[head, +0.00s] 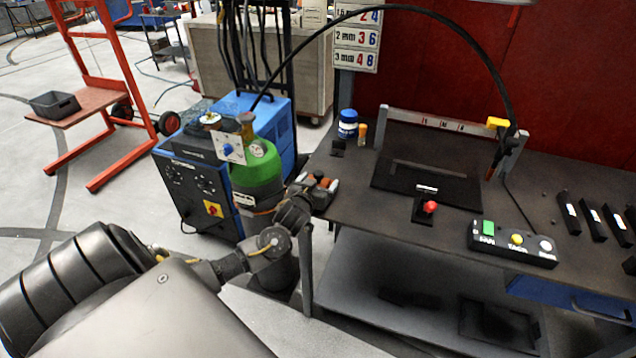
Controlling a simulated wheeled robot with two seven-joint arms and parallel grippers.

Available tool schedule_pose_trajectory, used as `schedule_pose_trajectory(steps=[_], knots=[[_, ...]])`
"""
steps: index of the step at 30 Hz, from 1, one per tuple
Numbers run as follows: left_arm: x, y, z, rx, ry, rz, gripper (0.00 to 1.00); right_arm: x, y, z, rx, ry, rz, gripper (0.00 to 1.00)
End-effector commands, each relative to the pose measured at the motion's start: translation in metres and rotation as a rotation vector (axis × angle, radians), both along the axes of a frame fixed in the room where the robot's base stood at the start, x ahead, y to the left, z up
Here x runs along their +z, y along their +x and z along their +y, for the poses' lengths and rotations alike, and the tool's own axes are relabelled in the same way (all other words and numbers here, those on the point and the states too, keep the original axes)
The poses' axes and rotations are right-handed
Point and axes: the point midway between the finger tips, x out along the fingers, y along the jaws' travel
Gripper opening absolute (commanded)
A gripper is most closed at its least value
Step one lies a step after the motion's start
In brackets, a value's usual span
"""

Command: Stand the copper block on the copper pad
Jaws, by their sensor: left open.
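My left gripper (322,186) is open at the left edge of the dark workbench (350,205), with its arm coming in from the lower left. A small orange-brown piece shows at its fingertips. It may be the copper block, but it is too small and too covered by the fingers to be sure. I cannot tell whether the fingers touch it. I cannot make out the copper pad; it may be hidden by the gripper. My right gripper is not in view.
A blue-and-white jar (348,124) and small orange bottle (362,133) stand at the back left of the bench. A red-knobbed fixture (428,209), a button box (513,243) and a black-framed plate (428,165) occupy the middle. A green gas cylinder (257,175) stands beside the bench.

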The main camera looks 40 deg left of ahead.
Motion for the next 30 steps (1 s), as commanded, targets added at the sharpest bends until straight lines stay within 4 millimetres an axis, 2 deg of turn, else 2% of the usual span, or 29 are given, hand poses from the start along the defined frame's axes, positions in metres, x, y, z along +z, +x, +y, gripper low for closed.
schedule_pose_trajectory(steps=[3,7,15,21,25,30], knots=[[0.003,-0.001,0.0,0.0,0.0,0.0,0.81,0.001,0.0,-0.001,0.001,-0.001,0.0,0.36],[0.003,-0.015,-0.006,-0.002,-0.001,0.0,0.81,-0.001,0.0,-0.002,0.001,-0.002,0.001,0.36],[0.014,-0.068,-0.025,-0.001,-0.004,0.001,0.81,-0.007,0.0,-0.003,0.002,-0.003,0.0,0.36],[0.021,-0.098,-0.035,0.0,-0.004,0.001,0.81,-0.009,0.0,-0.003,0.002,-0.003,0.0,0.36],[0.024,-0.108,-0.038,-0.001,-0.001,0.001,0.81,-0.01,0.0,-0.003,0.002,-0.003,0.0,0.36],[0.026,-0.111,-0.038,0.001,0.0,0.0,0.81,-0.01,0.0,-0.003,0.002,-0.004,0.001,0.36]])
